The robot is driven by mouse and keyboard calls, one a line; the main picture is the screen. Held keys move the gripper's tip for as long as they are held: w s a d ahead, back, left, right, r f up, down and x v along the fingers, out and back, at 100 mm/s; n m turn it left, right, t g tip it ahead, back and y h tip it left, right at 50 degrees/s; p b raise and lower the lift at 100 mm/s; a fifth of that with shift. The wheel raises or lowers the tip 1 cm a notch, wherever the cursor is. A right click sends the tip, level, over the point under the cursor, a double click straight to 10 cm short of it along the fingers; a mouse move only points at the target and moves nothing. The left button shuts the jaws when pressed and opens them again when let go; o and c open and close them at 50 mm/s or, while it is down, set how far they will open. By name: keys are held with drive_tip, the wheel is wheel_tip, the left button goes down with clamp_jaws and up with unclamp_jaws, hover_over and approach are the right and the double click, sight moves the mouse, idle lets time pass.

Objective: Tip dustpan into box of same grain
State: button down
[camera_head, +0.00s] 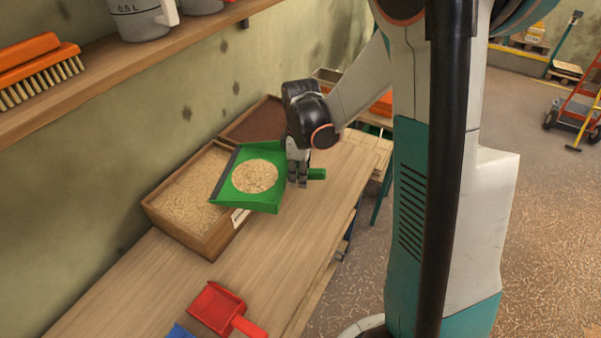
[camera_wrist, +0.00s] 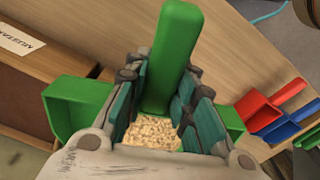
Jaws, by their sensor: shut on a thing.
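My gripper (camera_head: 298,176) is shut on the handle of a green dustpan (camera_head: 243,202); the handle (camera_wrist: 173,55) runs between the fingers in the wrist view. The pan carries a round, flat heap of pale tan grain (camera_head: 255,176), partly visible between the fingers in the wrist view (camera_wrist: 150,133). The pan looks roughly level, its left lip overlapping a wooden box (camera_head: 176,233) of pale tan grain in the head view. Its exact height above the box is unclear. A second wooden box with dark brown grain (camera_head: 256,121) stands behind, partly hidden by my arm.
A red dustpan (camera_head: 216,308) and part of a blue one (camera_head: 180,331) lie on the near bench (camera_head: 140,290). A label (camera_wrist: 22,40) in the wrist view seems to start "MUSTA". A wall shelf (camera_head: 120,73) with a brush (camera_head: 40,70) and jugs overhangs at left.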

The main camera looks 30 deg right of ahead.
drive_tip(key=shift+w+a+r+g+h+p, duration=0.15)
drive_tip(key=shift+r+g+h+p, duration=0.15)
drive_tip(key=shift+r, duration=0.2)
drive_tip(key=shift+w+a+r+g+h+p, duration=0.1)
drive_tip(key=shift+a+r+h+p, duration=0.1)
drive_tip(key=shift+r+p, duration=0.25)
drive_tip(key=shift+w+a+r+g+h+p, duration=0.1)
drive_tip(key=shift+a+r+g+h+p, duration=0.15)
drive_tip(key=shift+r, duration=0.25)
drive_tip(key=shift+w+a+r+g+h+p, duration=0.2)
drive_tip(key=shift+r+p, duration=0.15)
drive_tip(key=shift+r, duration=0.15)
drive_tip(key=shift+w+a+r+g+h+p, duration=0.15)
drive_tip(key=shift+r+h+p, duration=0.1)
drive_tip(key=shift+r+p, duration=0.2)
drive_tip(key=shift+w+a+r+g+h+p, duration=0.1)
drive_tip(key=shift+w+a+r+h+p, duration=0.15)
drive_tip(key=shift+r, duration=0.25)
drive_tip(key=w+a+r+g+h, duration=0.2)
drive_tip(key=a+r, duration=0.1)
drive_tip(key=r, duration=0.2)
drive_tip(key=shift+w+a+r+h+p, duration=0.25)
drive_tip(key=shift+w+r+h+p, duration=0.05)
drive_tip(key=shift+r+h+p, duration=0.05)
drive_tip(key=shift+r, duration=0.1)
